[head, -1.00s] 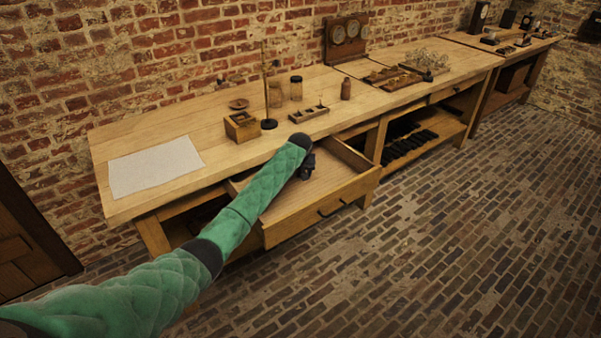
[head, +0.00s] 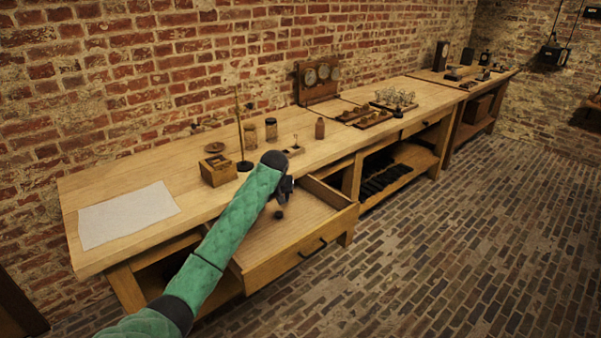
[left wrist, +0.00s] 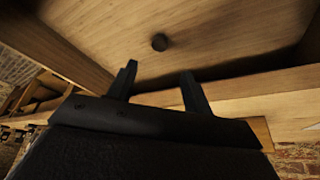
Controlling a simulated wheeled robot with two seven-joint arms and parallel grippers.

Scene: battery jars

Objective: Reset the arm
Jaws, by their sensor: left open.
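My left arm (head: 238,215), in a green quilted sleeve, reaches in from the lower left over the open drawer (head: 262,262). My left gripper (head: 289,186) is small and partly hidden behind the arm's dark end in the head view. In the left wrist view its two dark fingers (left wrist: 158,85) stand apart with nothing between them. A small dark round object (head: 279,214) lies in the drawer, apart from the gripper. It also shows in the left wrist view (left wrist: 159,42), beyond the fingertips. My right gripper is in neither view.
A gauge panel (head: 318,82) stands at the wall. The brick floor at right is clear.

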